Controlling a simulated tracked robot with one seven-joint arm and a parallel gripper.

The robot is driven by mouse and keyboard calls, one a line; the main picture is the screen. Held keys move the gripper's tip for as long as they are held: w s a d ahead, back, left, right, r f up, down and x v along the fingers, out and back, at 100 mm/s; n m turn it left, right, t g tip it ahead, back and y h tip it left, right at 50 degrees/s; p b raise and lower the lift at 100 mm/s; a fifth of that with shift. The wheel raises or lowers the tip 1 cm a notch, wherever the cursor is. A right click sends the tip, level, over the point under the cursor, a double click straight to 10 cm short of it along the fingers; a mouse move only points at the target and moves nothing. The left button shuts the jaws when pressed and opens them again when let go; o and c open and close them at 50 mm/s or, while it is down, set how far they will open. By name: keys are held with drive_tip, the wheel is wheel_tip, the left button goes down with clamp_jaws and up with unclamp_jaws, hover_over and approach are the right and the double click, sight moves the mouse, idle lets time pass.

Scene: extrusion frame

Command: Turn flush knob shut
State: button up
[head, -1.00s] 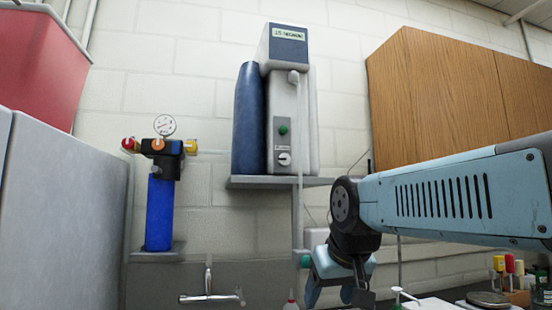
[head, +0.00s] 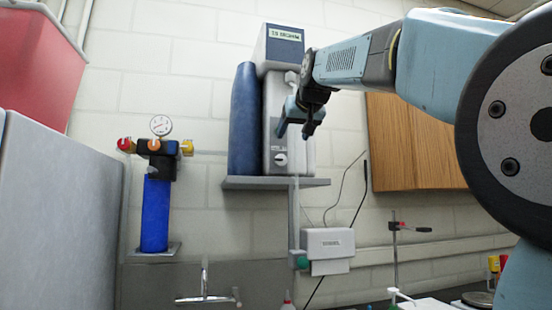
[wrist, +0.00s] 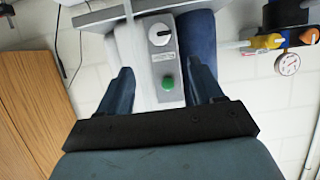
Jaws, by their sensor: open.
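The label beside the knob is too small to read. My gripper (head: 295,132) is in front of the unit, slightly above the knob in the head view, and hides the green button there. In the wrist view, my gripper (wrist: 160,77) is open and empty, its fingers spread either side of the panel, apart from the knob.
A blue cylinder (head: 246,120) stands beside the unit on a shelf (head: 250,183). A blue filter with gauge (head: 155,212) is to the left. A wooden cabinet (head: 412,150) is to the right. A green valve knob (head: 302,261) sits below the shelf.

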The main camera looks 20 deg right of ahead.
sight(282, 158)
drive_tip(key=x, duration=1.3)
drive_tip(key=shift+f, duration=0.1)
drive_tip(key=shift+c, duration=0.3)
drive_tip(key=c, duration=1)
drive_tip(key=shift+o, duration=0.2)
